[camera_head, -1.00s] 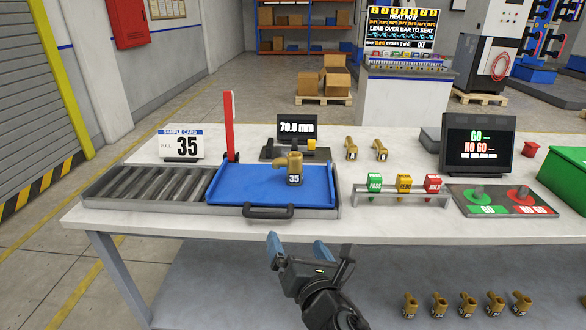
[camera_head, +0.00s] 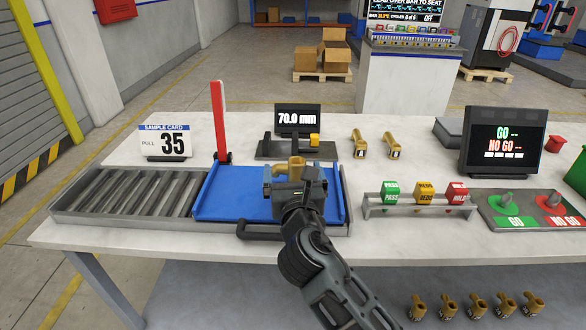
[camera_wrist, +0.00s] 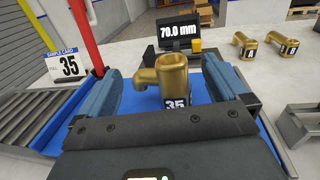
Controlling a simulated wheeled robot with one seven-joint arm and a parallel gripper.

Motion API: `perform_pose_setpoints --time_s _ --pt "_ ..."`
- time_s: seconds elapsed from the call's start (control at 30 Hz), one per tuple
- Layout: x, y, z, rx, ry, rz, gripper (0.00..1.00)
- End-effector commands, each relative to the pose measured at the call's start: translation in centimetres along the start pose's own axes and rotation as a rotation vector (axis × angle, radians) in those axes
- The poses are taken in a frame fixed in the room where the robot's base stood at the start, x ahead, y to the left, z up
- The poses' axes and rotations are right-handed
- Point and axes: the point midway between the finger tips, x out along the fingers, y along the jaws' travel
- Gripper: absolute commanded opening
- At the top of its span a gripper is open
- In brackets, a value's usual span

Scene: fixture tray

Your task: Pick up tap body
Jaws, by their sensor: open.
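The tap body (camera_head: 297,164) is a brass-coloured piece with a dark label reading 35. It stands on the blue tray (camera_head: 225,203), partly hidden behind my gripper (camera_head: 295,172) in the head view. In the wrist view the tap body (camera_wrist: 172,78) stands upright between my gripper's two blue fingers (camera_wrist: 155,85), its spout pointing left. The fingers are open, with a visible gap on each side of it. The lower part of the tap body is hidden by my gripper's dark housing.
A roller rack (camera_head: 125,192) adjoins the tray on the left. A red upright bar (camera_head: 219,120) stands at the tray's back left corner. A gauge reading 70.0 mm (camera_head: 298,120) is behind. A block rack (camera_head: 420,208) stands right.

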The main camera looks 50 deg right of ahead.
Motion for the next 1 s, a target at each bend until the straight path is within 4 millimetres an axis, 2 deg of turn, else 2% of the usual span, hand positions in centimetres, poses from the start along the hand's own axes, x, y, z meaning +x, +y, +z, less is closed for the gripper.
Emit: perform_pose_setpoints --time_s 0.5,0.83,1.0 --pt "6.2 0.4 -0.6 0.002 0.000 0.000 1.00" --pt "6.6 0.4 -0.7 0.002 0.000 0.001 0.99" --pt "6.6 0.4 -0.7 0.002 0.000 0.001 0.83"
